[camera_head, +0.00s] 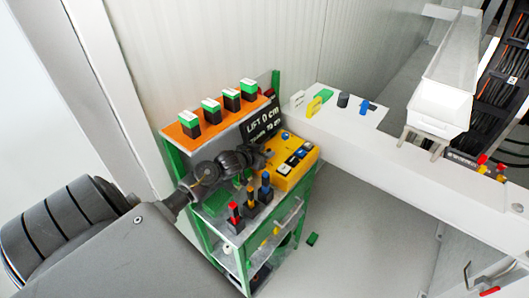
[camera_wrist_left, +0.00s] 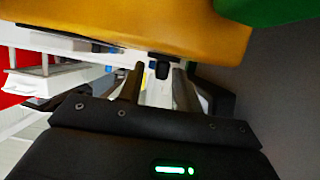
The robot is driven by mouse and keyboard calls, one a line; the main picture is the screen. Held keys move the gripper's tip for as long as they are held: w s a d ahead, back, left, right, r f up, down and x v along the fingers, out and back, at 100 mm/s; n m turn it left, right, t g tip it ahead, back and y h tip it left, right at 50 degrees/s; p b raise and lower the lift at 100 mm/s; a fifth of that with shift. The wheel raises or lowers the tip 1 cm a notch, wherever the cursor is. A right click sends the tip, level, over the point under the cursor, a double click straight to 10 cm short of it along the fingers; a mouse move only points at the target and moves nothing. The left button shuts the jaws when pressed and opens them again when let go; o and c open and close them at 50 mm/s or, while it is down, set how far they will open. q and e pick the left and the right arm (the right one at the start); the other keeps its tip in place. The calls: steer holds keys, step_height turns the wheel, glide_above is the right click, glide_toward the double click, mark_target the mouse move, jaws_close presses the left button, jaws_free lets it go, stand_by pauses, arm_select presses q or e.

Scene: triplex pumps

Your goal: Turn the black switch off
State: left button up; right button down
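A yellow control box (camera_head: 310,157) sits on the green shelf, with small dark, white and blue controls on its top. I cannot tell surely which one is the black switch in the head view. In the left wrist view the yellow box (camera_wrist_left: 130,22) fills the top, and a small black switch-like knob (camera_wrist_left: 163,69) sticks out of its edge. My left gripper (camera_head: 268,153) is beside the box's left side. In the left wrist view its two fingers (camera_wrist_left: 158,88) are apart, with the black knob between or just beyond their tips; contact is unclear. My right gripper is not in view.
An orange panel (camera_head: 188,140) with several green-and-black blocks and a black LIFT sign (camera_head: 262,122) stand behind my left arm. Red, yellow and blue-topped joysticks (camera_head: 250,205) stand in front of the box. A white beam (camera_head: 375,155) runs to the right.

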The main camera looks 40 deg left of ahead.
arm_select(q)
steer(key=shift+s+r+p, duration=0.3)
steer(key=shift+s+p, duration=0.1)
steer(key=shift+p, duration=0.2)
steer(key=p+v, duration=0.4)
steer(key=v, duration=0.5)
steer(key=shift+s+p, duration=0.4)
steer(key=shift+s, duration=0.05)
